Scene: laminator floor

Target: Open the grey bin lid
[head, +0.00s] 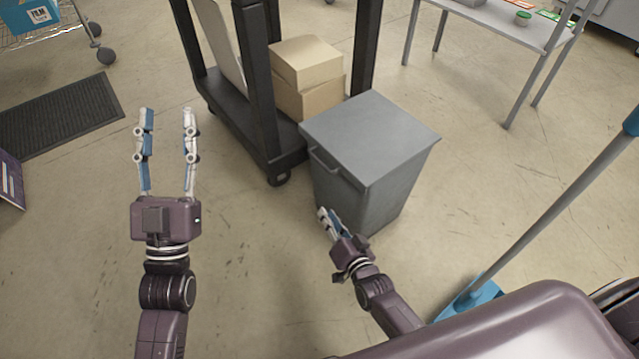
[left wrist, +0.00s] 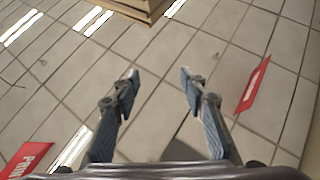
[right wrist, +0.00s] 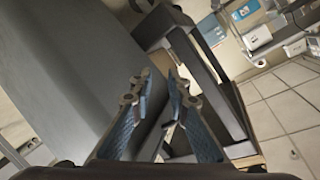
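The grey bin (head: 375,205) stands on the floor right of centre in the head view. Its flat grey lid (head: 370,135) lies shut on top. A bar handle (head: 324,161) shows on the lid's left front side. My right gripper (head: 326,214) is low beside the bin's front, below the handle and apart from it. In the right wrist view its fingers (right wrist: 160,78) are partly apart with nothing between them, and the bin's grey side (right wrist: 75,65) fills the left. My left gripper (head: 167,113) is open and empty over bare floor; its spread fingers also show in the left wrist view (left wrist: 158,76).
A dark cart (head: 255,125) with cardboard boxes (head: 306,75) stands right behind the bin. A blue-headed broom or mop (head: 475,295) is at the right. A grey table (head: 510,25) stands at the back right.

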